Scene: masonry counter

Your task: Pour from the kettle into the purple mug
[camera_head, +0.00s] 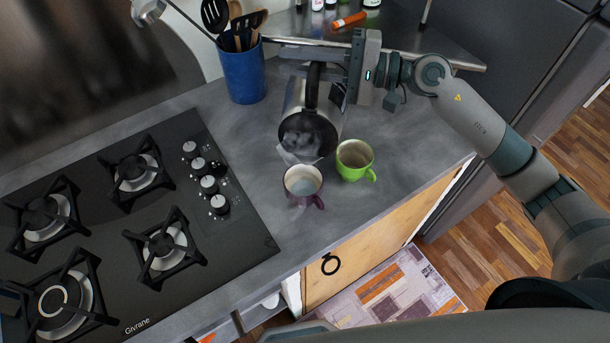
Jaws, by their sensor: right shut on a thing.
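The kettle (308,134) is steel with a black handle. My right gripper (312,54) is shut on its handle and holds it tilted, with its rounded end toward the purple mug. The purple mug (305,199) stands upright on the counter just below the kettle in the picture. Its inside looks pale blue-grey; I cannot tell how much liquid is in it. A pale, glassy patch shows at the kettle's lower edge near the mug; I cannot tell whether it is spout or water. My left gripper is not in view.
A green mug (354,162) stands close to the right of the purple mug. A black gas hob (110,215) fills the left. A blue utensil pot (243,73) stands behind the kettle. A metal shelf with bottles and an orange item (349,20) is at the back. The counter's front right is clear.

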